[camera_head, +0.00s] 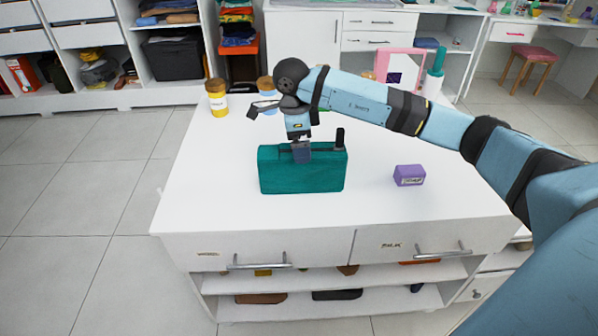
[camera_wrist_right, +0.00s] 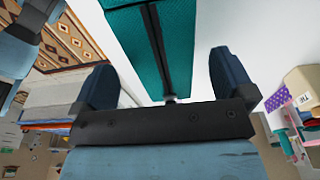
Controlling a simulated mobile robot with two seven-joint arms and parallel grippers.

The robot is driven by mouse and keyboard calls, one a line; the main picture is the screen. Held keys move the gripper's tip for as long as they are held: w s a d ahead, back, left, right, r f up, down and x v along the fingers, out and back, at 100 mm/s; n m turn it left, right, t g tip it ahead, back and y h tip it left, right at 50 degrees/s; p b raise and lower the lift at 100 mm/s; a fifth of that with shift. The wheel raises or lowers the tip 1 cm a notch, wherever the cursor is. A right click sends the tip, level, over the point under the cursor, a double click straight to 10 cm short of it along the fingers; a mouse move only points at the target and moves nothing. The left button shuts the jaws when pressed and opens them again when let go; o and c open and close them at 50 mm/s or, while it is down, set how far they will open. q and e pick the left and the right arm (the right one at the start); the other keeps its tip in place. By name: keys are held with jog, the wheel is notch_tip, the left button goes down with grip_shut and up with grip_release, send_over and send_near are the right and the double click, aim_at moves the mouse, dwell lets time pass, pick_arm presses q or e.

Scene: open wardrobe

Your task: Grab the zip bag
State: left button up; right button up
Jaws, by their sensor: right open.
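The teal zip bag (camera_head: 300,177) stands upright on the white island top. A dark zip strip runs along its upper edge, and a dark upright piece shows at its right end. My right gripper (camera_head: 302,153) points down at the bag's top, near its middle. In the right wrist view, the bag (camera_wrist_right: 178,50) lies between the two spread fingers of this gripper (camera_wrist_right: 165,75). White surface shows between the bag and each finger, so the gripper is open and does not clasp it. My left gripper is not in view.
A small purple box (camera_head: 409,175) stands right of the bag. A yellow jar (camera_head: 217,98) and another jar (camera_head: 266,86) stand at the back left, and a pink-framed item (camera_head: 400,66) at the back right. The island top (camera_head: 215,200) is clear left of the bag.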

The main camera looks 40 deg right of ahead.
aim_at(302, 169)
jog(key=f, duration=0.4)
jog(key=shift+d+f, duration=0.15)
jog(key=shift+d, duration=0.1)
jog(key=shift+c, duration=0.5)
jog(key=c, duration=1.1)
jog(key=shift+c, duration=0.5)
jog(key=shift+r, duration=0.25)
